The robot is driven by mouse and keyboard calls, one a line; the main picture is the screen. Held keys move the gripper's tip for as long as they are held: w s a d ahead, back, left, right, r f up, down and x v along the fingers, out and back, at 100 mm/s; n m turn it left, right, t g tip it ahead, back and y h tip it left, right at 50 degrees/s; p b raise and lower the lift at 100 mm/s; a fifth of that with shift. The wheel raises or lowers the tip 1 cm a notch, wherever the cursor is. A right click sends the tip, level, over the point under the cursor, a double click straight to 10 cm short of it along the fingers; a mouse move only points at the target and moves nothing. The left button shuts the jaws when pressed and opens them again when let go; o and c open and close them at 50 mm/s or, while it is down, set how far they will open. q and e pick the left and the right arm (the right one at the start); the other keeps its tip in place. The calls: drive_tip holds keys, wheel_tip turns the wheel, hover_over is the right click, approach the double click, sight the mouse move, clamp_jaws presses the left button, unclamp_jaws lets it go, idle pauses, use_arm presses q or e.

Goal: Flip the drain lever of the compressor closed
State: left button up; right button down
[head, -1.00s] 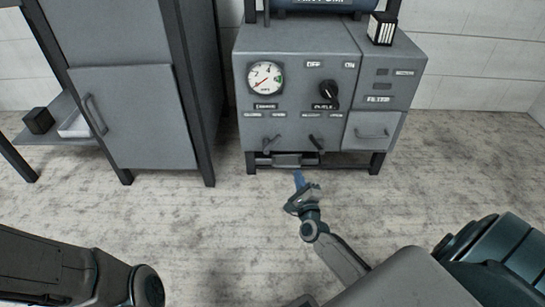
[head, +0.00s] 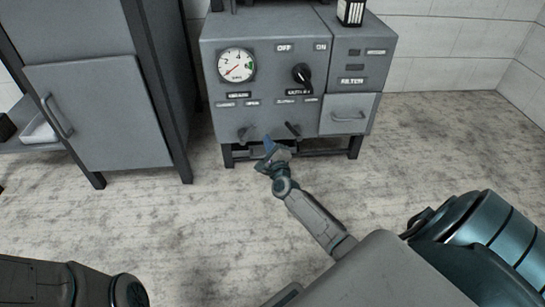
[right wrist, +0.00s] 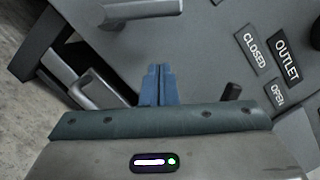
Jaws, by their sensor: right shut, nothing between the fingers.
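The grey compressor (head: 225,60) stands ahead in the head view. Its drain lever (head: 245,132) is the left of two small dark levers low on the front, and it sits tilted. In the right wrist view a grey lever bar, likely the drain lever (right wrist: 140,9), shows at the top edge. My right gripper (head: 268,143) has its blue fingers shut and empty, low in front of the panel between the two levers. The fingertips (right wrist: 158,68) also show in the right wrist view, apart from that bar. My left arm shows at lower left, its gripper out of view.
The outlet lever (head: 292,129) is close to the right of my right gripper. Above are a gauge (head: 236,65) and a black knob (head: 302,75). A grey cabinet (head: 100,110) stands to the left. The floor (head: 180,225) in front is clear.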

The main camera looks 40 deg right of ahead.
sight(248, 133)
drive_tip(key=shift+w+a+r+p, duration=0.2)
drive_tip(key=shift+w+a+r, duration=0.25)
drive_tip(key=shift+a+r, duration=0.2)
drive_tip(key=shift+w+a+r+p, duration=0.2)
drive_tip(key=shift+w+a+r, duration=0.2)
drive_tip(key=shift+a+r, duration=0.25)
drive_tip(key=shift+a+f, duration=0.1)
drive_tip(key=shift+a+r+n+p, duration=0.1)
drive_tip(key=shift+r+n+p, duration=0.25)
drive_tip(key=shift+p, duration=0.45)
